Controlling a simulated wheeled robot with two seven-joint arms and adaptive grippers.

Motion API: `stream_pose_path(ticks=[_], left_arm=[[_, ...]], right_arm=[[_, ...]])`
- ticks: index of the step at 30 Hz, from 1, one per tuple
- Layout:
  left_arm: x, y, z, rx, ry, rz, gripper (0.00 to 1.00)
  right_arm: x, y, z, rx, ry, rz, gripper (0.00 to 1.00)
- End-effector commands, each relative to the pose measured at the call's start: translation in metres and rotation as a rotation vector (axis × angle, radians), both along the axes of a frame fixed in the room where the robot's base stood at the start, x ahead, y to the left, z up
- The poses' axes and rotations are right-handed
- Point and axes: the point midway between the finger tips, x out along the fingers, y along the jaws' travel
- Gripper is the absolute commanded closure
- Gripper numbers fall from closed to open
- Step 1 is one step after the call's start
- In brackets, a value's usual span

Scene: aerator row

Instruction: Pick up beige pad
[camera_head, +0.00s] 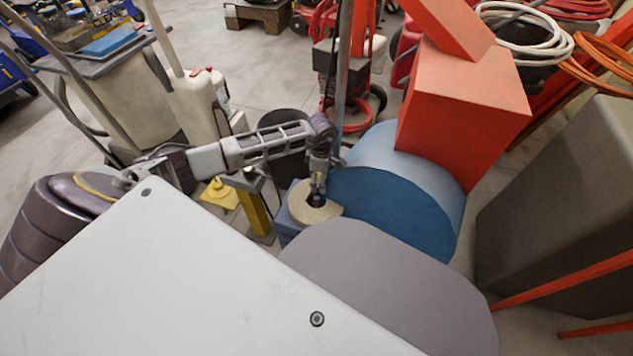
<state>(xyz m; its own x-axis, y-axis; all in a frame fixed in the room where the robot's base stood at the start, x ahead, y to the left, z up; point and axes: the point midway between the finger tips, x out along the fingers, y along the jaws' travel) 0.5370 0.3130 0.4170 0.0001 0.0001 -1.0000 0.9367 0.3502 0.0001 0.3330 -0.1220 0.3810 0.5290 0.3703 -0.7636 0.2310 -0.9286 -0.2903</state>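The beige pad (299,206) is a round, flat disc in the middle of the view. It lies on top of a blue-grey block (286,225), beside a large blue drum. My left arm reaches in from the left, and its gripper (317,200) points down over the pad. The dark fingertips are at or just above the pad's middle and hide part of it. I cannot tell whether they touch it or how far apart they are. My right gripper is not in view.
The blue drum (390,205) lies close on the right of the pad, with a grey rounded surface (390,280) in front. A red box (462,110) stands behind the drum. A black bin (285,165) and a yellow post (254,210) are to the left.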

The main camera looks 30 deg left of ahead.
Motion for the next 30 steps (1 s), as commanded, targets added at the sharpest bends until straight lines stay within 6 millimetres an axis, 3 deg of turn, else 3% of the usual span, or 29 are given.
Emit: stream_pose_path(ticks=[11, 27, 30], left_arm=[[0.0, 0.002, -0.028, 0.0, 0.0, 0.001, 0.31], [0.0, 0.002, -0.03, 0.0, 0.0, 0.0, 0.31], [0.0, 0.002, -0.03, 0.0, 0.0, 0.0, 0.41]], right_arm=[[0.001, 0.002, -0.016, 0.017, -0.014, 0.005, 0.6], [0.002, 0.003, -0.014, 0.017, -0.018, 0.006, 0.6], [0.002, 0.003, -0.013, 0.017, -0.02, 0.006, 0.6]])
